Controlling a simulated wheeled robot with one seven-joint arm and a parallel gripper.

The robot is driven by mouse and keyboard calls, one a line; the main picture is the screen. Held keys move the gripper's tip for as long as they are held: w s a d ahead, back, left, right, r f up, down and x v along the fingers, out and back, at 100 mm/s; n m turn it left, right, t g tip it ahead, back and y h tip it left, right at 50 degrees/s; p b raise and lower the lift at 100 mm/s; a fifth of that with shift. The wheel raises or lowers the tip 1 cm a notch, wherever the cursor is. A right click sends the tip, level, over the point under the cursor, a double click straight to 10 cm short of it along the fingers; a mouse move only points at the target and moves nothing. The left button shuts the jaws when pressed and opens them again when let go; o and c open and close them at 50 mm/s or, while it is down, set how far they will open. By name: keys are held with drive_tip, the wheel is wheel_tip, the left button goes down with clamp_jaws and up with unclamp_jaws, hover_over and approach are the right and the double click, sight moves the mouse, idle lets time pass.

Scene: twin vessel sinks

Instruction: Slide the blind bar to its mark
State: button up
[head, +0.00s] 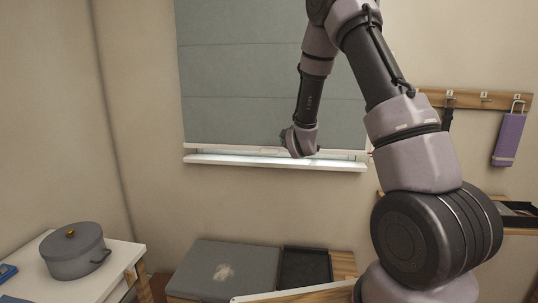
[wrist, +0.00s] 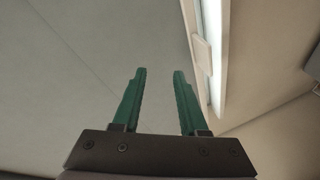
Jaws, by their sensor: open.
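The grey blind (head: 250,90) hangs over the window, and its pale bottom bar (head: 215,148) sits just above the white sill. My gripper (head: 285,134) is in front of the lower part of the blind, close above the bar. In the wrist view my gripper (wrist: 159,73) is open, with nothing between its green fingers. There the bar (wrist: 192,25) runs down the right side, with a small pale tab (wrist: 203,55) on it, just right of the right fingertip. Whether that finger touches the blind or bar, I cannot tell. I cannot make out a mark.
The white sill (head: 240,162) juts out below the bar, with a narrow bright gap between. A lidded grey pot (head: 75,255) stands on a white table at left. A grey box (head: 225,270) and black tray (head: 305,267) lie below. A purple item (head: 508,138) hangs from the hook rail at right.

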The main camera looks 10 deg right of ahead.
sight(269, 152)
drive_tip(key=a+f+n+t+y, duration=0.2)
drive_tip(key=a+f+n, duration=0.2)
drive_tip(key=f+n, duration=0.45)
drive_tip(key=shift+m, duration=0.75)
drive_tip(key=w, duration=0.3)
drive_tip(key=w+f, duration=0.1)
drive_tip(key=w, duration=0.3)
drive_tip(key=w+f, duration=0.1)
drive_tip(key=w, duration=0.3)
drive_tip(key=shift+a, duration=0.35)
drive_tip(key=shift+c, duration=0.3)
clamp_jaws()
